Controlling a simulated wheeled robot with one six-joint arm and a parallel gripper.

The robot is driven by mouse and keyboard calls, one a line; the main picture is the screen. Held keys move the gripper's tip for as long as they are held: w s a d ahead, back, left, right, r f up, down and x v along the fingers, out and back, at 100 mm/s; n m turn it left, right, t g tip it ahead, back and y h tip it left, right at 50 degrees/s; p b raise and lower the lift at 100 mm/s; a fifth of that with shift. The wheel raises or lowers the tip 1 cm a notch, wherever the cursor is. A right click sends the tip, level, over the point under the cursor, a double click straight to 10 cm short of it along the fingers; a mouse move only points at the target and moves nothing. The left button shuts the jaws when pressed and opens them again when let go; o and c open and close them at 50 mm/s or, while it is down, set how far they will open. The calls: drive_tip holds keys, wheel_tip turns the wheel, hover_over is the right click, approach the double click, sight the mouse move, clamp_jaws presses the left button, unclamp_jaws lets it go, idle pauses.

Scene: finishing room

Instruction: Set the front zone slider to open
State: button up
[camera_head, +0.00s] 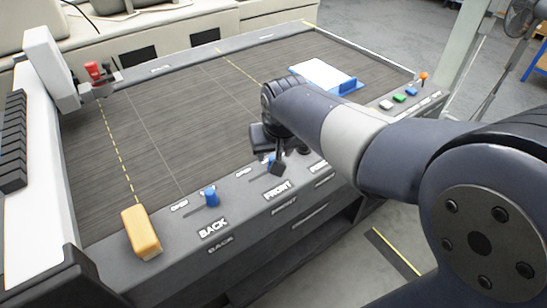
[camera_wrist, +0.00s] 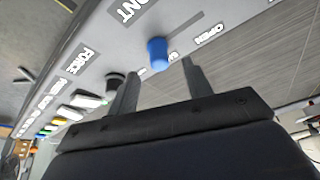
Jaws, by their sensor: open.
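The front zone slider is a blue knob (camera_wrist: 157,54) on the machine's front panel, below the FRONT label in the wrist view. An OPEN label (camera_wrist: 205,34) lies to its right there, and a partly covered label sits nearer the knob. My gripper (camera_wrist: 160,69) is open, with one finger on each side of the knob in the picture. I cannot tell whether either finger touches it. In the head view my gripper (camera_head: 277,166) is over the panel above the FRONT label (camera_head: 278,189) and hides most of that knob (camera_head: 270,159).
The BACK slider's blue knob (camera_head: 211,197) stands to the left. A black knob (camera_wrist: 115,81) is close beside one finger. A yellow block (camera_head: 141,232) sits at the panel's left end. Coloured buttons (camera_head: 398,97) are at the right, near a white-topped blue pad (camera_head: 322,74) on the dark bed.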

sight(273, 157)
drive_tip(key=shift+x, duration=2.2)
clamp_jaws()
